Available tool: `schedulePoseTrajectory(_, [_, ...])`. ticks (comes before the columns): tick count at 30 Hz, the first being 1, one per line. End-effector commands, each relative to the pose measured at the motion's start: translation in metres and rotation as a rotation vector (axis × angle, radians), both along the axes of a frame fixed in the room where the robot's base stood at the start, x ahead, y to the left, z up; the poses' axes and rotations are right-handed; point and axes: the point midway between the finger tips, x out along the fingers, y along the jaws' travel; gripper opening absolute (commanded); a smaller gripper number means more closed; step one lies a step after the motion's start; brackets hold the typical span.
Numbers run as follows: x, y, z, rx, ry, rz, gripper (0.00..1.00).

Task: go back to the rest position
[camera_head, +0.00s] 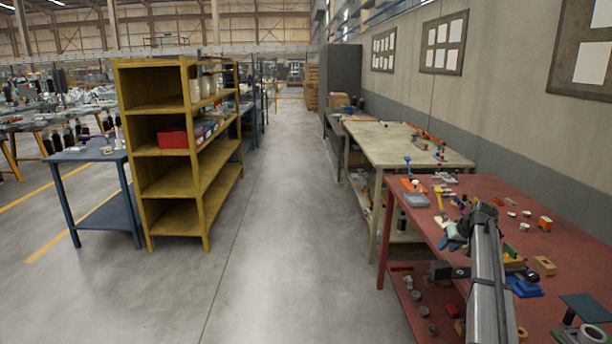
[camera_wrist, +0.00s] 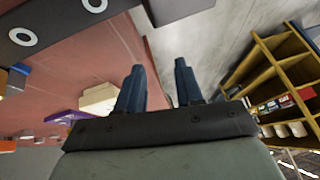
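My gripper (camera_wrist: 158,68) shows in the wrist view with its two dark blue fingers apart and nothing between them. It is open and empty. In that view the fingers stand out against the red table (camera_wrist: 85,62) and the grey floor near the table's edge. In the head view my arm reaches up from the bottom right over the red table (camera_head: 535,190). The fingers are too small to make out clearly there.
Tools, small parts and blocks lie on the red table, including a wooden block (camera_head: 544,265) and a blue part (camera_head: 524,287). A cream table (camera_head: 400,145) stands behind. A yellow shelf (camera_head: 165,93) stands left, across a clear floor aisle (camera_head: 285,210). A wall is at right.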

Motion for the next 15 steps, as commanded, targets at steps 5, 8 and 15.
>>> schedulePoseTrajectory(5, [0.034,0.076,-0.069,0.0,0.007,0.088,0.36])
schedulePoseTrajectory(8, [0.047,0.115,-0.107,-0.021,0.016,0.151,0.36])
schedulePoseTrajectory(15, [0.048,0.204,-0.21,-0.083,0.068,0.302,0.36])
